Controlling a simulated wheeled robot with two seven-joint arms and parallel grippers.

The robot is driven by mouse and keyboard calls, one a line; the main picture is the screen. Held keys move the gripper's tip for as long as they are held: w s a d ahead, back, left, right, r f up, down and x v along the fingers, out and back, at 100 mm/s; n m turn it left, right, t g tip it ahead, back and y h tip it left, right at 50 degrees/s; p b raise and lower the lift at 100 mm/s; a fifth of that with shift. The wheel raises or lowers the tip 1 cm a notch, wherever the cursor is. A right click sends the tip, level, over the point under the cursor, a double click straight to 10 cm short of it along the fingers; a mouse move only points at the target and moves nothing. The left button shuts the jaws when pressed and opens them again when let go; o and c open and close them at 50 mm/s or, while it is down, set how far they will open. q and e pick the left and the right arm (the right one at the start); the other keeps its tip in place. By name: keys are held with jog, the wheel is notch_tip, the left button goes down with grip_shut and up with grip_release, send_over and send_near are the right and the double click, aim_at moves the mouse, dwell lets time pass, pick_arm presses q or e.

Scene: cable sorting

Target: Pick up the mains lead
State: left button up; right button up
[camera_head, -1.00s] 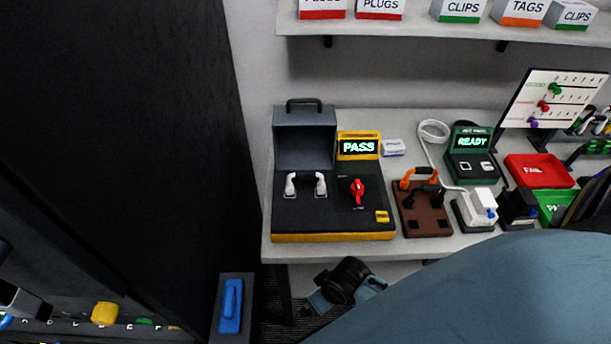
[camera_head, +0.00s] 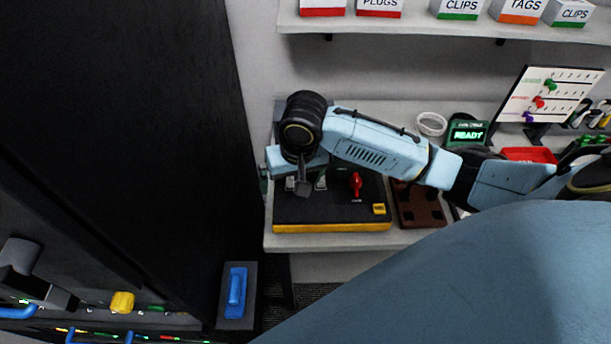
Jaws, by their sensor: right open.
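I cannot tell for sure which thing is the mains lead. A coiled white cable (camera_head: 432,124) lies at the back of the bench, beside the green unit reading READY. My right arm reaches in from the right across the bench. My right gripper (camera_head: 303,188) points down over the rear left of the black and yellow tester (camera_head: 330,211), in front of its raised lid. The gripper is open, and I see nothing held in it. It and the arm hide most of the tester's white fittings and its PASS display. My left gripper is not in view.
A red knob (camera_head: 355,184) stands on the tester. A brown block (camera_head: 417,208) sits to its right, partly under my arm. The READY unit (camera_head: 467,133) and a red tray (camera_head: 528,154) are behind the arm. A dark cabinet (camera_head: 130,120) fills the left. A shelf (camera_head: 400,27) overhangs the bench.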

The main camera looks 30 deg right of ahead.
jog(key=w+d+r+m+h, duration=0.1)
jog(key=w+d+r+m, duration=0.3)
jog(key=d, duration=0.3)
jog(key=shift+g+h, duration=0.3)
jog(key=shift+w+d+f, duration=0.1)
jog(key=shift+w+f, duration=0.2)
jog(key=shift+f, duration=1.6)
jog(key=shift+w+a+f, duration=0.1)
jog(key=shift+w+f, duration=0.15)
jog(key=shift+f, duration=1.7)
jog(key=shift+w+d+f, duration=0.1)
jog(key=shift+w+f, duration=0.2)
jog(key=shift+f, duration=1.6)
jog(key=c, duration=1)
notch_tip(320, 180, up, 9)
jog(key=shift+r, duration=0.5)
jog(key=shift+r+p, duration=0.5)
jog(key=shift+p, duration=0.25)
notch_tip(320, 180, up, 2)
jog(key=p, duration=0.4)
